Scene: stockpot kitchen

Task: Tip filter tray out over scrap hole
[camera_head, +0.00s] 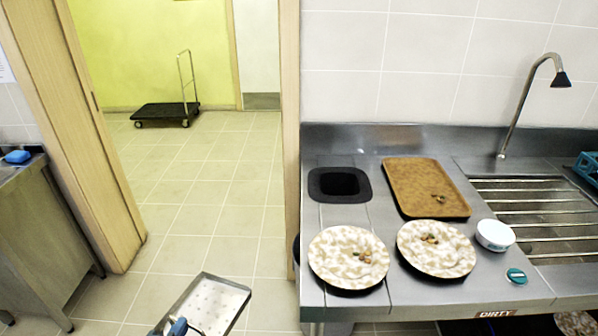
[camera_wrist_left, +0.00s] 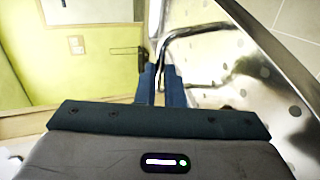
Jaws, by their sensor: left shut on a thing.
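The filter tray (camera_head: 207,303) is a shallow metal tray with a perforated floor, at the bottom of the head view, left of the steel counter. My left gripper (camera_head: 178,327) is shut on the tray's bent handle. In the left wrist view the blue fingers (camera_wrist_left: 160,84) close on the handle, and the tray (camera_wrist_left: 262,80) fills the right side. What the tray holds is hard to tell. The scrap hole (camera_head: 340,184) is a dark opening with a black rim in the counter's back left. The tray is apart from it, in front and to its left. My right gripper is out of view.
Two patterned plates (camera_head: 348,257) (camera_head: 436,249) with food scraps, a brown tray (camera_head: 426,188), a white bowl (camera_head: 495,235) and a teal lid-like disc (camera_head: 516,275) occupy the counter (camera_head: 325,290). A slatted sink and tap (camera_head: 530,95) are at right. Floor (camera_head: 200,215) is clear through the doorway, with a cart (camera_head: 165,113) beyond.

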